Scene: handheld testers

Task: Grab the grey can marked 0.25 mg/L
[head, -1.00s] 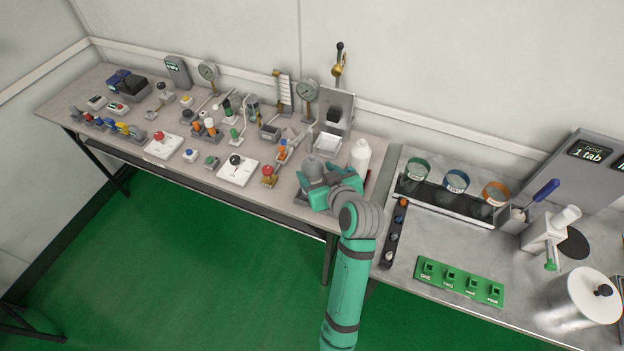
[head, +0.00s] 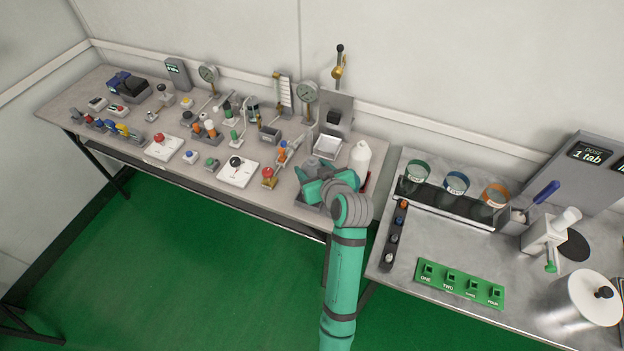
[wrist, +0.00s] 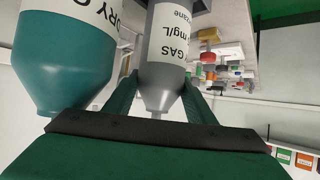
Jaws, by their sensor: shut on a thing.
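The grey can (wrist: 161,82) has a white label with "GAS", "mg/L" and "…ane" readable; the number is cut off. In the wrist view it stands between the two green fingers of my gripper (wrist: 162,98), which is shut on it. A larger teal can (wrist: 62,62) with a white label is close on the left, outside the fingers. In the head view my gripper (head: 318,187) is at the right end of the left bench, over a dark grey holder (head: 303,203). My own gripper hides most of the held can there.
A white bottle (head: 360,158) stands just right of my gripper. A red-knobbed fixture (head: 268,174) and a white button box (head: 238,172) are to its left. A white tray (head: 328,146) is behind it.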

